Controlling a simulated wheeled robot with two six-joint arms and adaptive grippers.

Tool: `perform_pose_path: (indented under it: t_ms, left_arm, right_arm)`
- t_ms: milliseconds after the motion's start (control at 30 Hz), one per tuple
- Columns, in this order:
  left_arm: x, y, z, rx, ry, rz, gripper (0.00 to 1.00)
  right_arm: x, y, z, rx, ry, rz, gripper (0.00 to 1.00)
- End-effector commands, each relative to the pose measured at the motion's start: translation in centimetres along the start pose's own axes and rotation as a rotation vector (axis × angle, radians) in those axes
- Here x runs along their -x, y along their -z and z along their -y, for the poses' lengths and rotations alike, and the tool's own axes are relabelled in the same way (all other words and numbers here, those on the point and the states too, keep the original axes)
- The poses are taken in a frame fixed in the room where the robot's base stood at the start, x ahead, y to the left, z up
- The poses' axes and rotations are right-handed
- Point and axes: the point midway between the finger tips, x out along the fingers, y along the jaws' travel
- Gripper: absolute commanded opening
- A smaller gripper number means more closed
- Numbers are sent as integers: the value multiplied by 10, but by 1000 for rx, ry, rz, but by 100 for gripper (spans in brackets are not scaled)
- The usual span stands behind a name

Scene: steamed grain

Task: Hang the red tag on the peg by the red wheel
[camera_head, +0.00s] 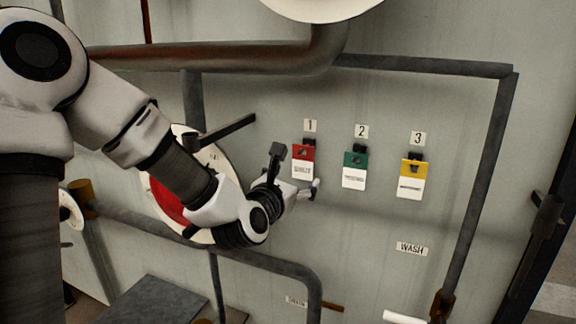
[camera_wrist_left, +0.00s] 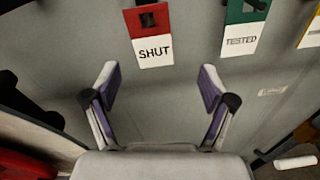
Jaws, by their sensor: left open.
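The red tag (camera_head: 304,153) hangs under the number 1 on the wall. It has a white lower part reading SHUT, clear in the left wrist view (camera_wrist_left: 155,52). My left gripper (camera_head: 296,170) is open and empty. In the left wrist view its two fingers (camera_wrist_left: 158,76) are spread below the tag, apart from it. The red wheel (camera_head: 168,203), a red and white disc, is left of the tags, partly hidden behind my left arm. I cannot make out for certain which peg is by it. My right gripper is not in view.
A green tag (camera_head: 355,160) and a yellow tag (camera_head: 412,168) hang right of the red one, under numbers 2 and 3. A dark bar (camera_head: 230,128) juts near the wheel. Grey pipes (camera_head: 497,150) frame the panel. The wall around the WASH label (camera_head: 411,248) is mostly clear.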

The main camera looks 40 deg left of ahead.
Motion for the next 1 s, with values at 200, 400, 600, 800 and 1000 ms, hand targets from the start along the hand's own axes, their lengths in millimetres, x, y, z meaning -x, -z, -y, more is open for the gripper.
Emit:
perform_pose_path:
  t_ms: [200, 400, 600, 800, 1000]
  left_arm:
    - [-1, -39, -19, 202, -32, 79, 83]
    - [-36, -43, -20, 198, -31, 76, 83]
    - [-65, -43, -20, 196, -29, 75, 83]
    - [-72, -40, -20, 197, -28, 76, 83]
    - [-71, -40, -20, 197, -28, 76, 51]
  right_arm:
    - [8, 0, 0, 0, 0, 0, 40]
    - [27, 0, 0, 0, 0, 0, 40]
    - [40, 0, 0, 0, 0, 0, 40]
    - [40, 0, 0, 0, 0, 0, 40]
    - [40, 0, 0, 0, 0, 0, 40]
